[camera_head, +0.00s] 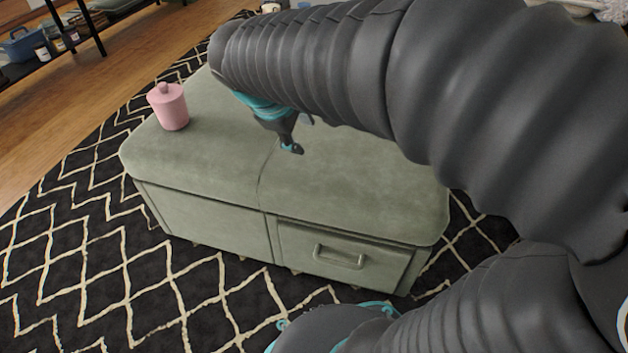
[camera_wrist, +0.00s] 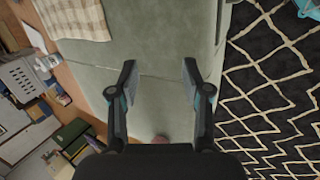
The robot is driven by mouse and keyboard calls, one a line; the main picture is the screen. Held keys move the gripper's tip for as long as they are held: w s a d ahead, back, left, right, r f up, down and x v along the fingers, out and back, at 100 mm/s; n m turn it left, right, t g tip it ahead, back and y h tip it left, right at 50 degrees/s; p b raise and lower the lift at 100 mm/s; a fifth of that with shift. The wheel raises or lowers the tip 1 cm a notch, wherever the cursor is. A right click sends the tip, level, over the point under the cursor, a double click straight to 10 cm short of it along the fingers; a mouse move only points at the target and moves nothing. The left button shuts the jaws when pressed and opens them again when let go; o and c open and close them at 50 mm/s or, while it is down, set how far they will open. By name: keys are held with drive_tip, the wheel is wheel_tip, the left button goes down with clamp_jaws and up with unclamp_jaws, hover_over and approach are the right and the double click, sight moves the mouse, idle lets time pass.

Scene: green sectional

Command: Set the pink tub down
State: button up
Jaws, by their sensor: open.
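The pink tub (camera_head: 168,106) is a small cylinder with a knobbed lid. It stands upright on the left end of the green upholstered ottoman (camera_head: 215,165). In the wrist view a small pink patch of the tub (camera_wrist: 160,140) shows at the bottom, mostly hidden behind the gripper body. My gripper (camera_head: 292,148) is over the middle of the ottoman, to the right of the tub and apart from it. In the wrist view my gripper (camera_wrist: 158,80) has its two fingers spread with nothing between them.
The ottoman top is clear around the tub. A drawer front with a handle (camera_head: 340,257) is on its near side. A black patterned rug (camera_head: 85,260) lies below. A dark shelf (camera_head: 50,50) with a blue bin (camera_head: 22,45) and jars stands at the upper left.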

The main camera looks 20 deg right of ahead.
drive_tip(key=s+f+m+t+y, duration=0.1)
drive_tip(key=s+m+y, duration=0.1)
drive_tip(key=s+m, duration=0.2)
drive_tip(key=s+a+f+m+t+y, duration=0.1)
drive_tip(key=s+m+y, duration=0.1)
drive_tip(key=s+m, duration=0.3)
drive_tip(key=s, duration=0.4)
drive_tip(key=shift+a+f+y, duration=0.15)
drive_tip(key=shift+f+y, duration=0.25)
drive_tip(key=shift+s, duration=0.1)
drive_tip(key=shift+c, duration=0.6)
